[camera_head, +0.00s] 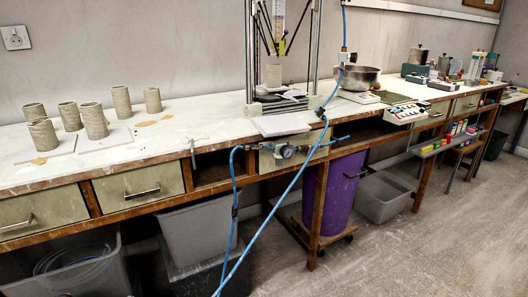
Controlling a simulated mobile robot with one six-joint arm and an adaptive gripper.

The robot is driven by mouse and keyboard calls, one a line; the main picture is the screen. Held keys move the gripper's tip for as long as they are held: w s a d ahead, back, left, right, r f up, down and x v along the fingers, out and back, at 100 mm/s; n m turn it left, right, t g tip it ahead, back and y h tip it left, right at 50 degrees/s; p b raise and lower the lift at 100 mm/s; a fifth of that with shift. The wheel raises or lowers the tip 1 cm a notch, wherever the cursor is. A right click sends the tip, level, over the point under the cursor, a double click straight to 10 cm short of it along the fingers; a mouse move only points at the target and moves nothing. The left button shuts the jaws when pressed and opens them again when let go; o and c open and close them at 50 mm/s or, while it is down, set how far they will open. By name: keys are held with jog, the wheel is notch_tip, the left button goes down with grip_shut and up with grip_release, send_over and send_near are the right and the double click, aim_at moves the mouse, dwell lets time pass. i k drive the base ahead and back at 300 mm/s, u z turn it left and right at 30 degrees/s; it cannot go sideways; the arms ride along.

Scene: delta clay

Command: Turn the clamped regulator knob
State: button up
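The regulator (285,151) is fixed at the front edge of the bench, below the printer. It has a round gauge face and blue hoses running to it on both sides. The knob is too small to tell apart from the regulator body. My gripper is not in this view, so nothing of mine shows near the regulator.
The long bench (185,125) holds several grey clay cylinders (93,120) and a delta printer frame (250,55). A steel bowl (357,78) stands right of it. A blue hose (262,228) hangs to the floor. A purple bin (341,193) stands under the bench. Floor at right is clear.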

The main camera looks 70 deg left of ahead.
aim_at(278, 163)
jog(key=z, duration=0.5)
jog(key=k, duration=0.1)
jog(key=u, duration=2.45)
jog(key=k, duration=0.95)
jog(key=z, duration=0.1)
jog(key=i, duration=0.65)
